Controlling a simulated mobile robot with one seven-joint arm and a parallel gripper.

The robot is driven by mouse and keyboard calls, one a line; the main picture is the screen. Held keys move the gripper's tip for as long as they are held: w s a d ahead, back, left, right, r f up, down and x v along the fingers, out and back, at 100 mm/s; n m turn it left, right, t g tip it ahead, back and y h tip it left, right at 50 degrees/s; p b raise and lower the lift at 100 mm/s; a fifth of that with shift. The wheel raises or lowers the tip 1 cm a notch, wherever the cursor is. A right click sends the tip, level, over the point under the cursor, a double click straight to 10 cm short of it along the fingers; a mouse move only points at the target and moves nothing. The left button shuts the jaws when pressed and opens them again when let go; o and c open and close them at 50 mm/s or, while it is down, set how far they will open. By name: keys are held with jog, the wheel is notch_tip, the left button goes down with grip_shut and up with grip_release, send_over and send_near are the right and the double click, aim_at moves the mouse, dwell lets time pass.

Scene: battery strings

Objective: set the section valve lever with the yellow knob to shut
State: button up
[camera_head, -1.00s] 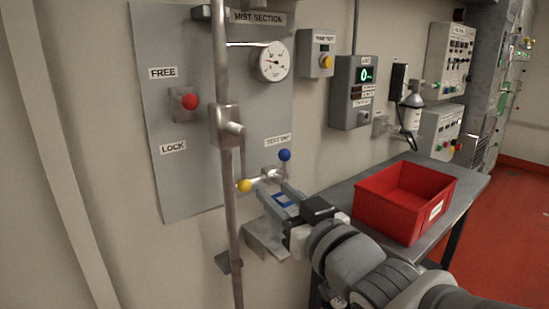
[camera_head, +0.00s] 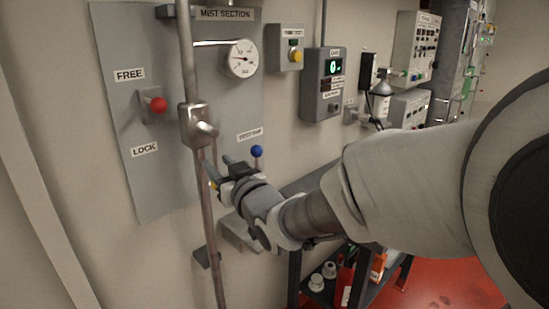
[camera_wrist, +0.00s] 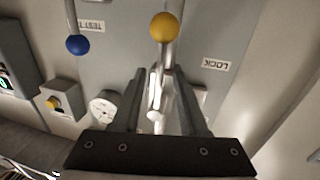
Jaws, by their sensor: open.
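The yellow knob (camera_wrist: 164,27) sits at the end of its metal lever in the wrist view, just beyond the fingertips and between their lines. In the head view only a sliver of the yellow knob (camera_head: 214,187) shows beside my gripper (camera_head: 224,168). My gripper also shows in the wrist view (camera_wrist: 160,75); it is open, with bright metal parts seen between its fingers. I cannot tell whether it touches anything. The blue knob (camera_head: 257,151) stands upright to the right of the gripper. It also shows in the wrist view (camera_wrist: 77,44), left of the yellow knob.
A vertical pipe with a metal box (camera_head: 197,126) passes close in front of the panel, beside my fingers. A red knob (camera_head: 158,104) sits between FREE and LOCK labels. The gauge (camera_head: 240,58) is above. My arm covers much of the bench at right.

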jog(key=shift+x, duration=1.2)
jog(key=shift+c, duration=0.3)
grip_shut()
dwell(0.4)
